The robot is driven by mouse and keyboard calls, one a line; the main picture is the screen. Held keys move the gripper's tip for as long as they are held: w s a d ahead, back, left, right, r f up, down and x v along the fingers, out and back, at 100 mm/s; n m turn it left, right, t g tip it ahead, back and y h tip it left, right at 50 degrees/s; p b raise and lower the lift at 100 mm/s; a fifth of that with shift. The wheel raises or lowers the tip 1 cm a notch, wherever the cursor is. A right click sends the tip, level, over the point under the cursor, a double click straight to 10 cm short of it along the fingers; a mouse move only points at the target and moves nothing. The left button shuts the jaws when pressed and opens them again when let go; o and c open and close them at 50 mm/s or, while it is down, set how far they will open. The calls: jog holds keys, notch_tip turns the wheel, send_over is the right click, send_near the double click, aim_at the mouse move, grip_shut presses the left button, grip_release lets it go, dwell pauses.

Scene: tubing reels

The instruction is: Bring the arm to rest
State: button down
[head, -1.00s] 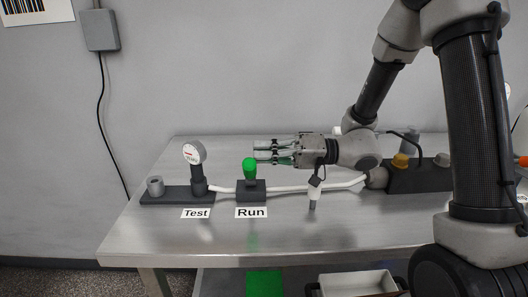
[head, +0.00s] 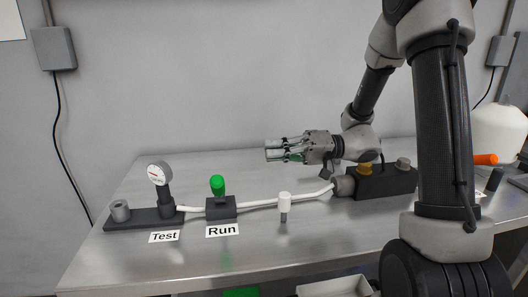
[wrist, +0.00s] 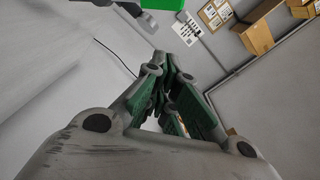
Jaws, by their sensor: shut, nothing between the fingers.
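My gripper (head: 268,150) is held above the steel table in the head view, pointing left. It is shut and empty, and it also shows in the wrist view (wrist: 172,75) with its green finger pads close together. On the table below it, a white tube (head: 258,204) runs from the pressure-gauge fitting (head: 159,173) past the green-topped valve (head: 218,186) to a dark block (head: 386,181) at the right. My gripper is apart from all of these. A white-capped post (head: 284,205) stands in front of the tube.
Labels "Test" (head: 164,236) and "Run" (head: 222,230) lie on the table (head: 140,263). An orange-tipped item (head: 486,159) and a white rounded container (head: 497,132) are at the right. A grey wall box (head: 54,47) with a cable hangs at the left. The air above the table's left half is clear.

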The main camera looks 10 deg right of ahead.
jog(key=s+d+f+g+h, duration=0.1)
jog(key=s+d+h, duration=0.15)
jog(key=s, duration=0.25)
jog(key=s+d+m+g+h, duration=0.1)
jog(key=s+h, duration=0.3)
jog(key=s, duration=0.1)
jog(key=s+d+f+g+h, duration=0.1)
jog(key=s+d+h, duration=0.15)
jog(key=s, duration=0.25)
jog(key=s+d+r+m+t+h, duration=0.1)
jog(key=d+r+m+t+h, duration=0.1)
jog(key=d, duration=0.5)
jog(key=s+d+r+m+t+h, duration=0.1)
jog(key=d+r+m+t+h, duration=0.1)
jog(key=d+t+h, duration=0.2)
jog(key=d+h, duration=0.3)
jog(key=d, duration=0.1)
jog(key=shift+s, duration=0.25)
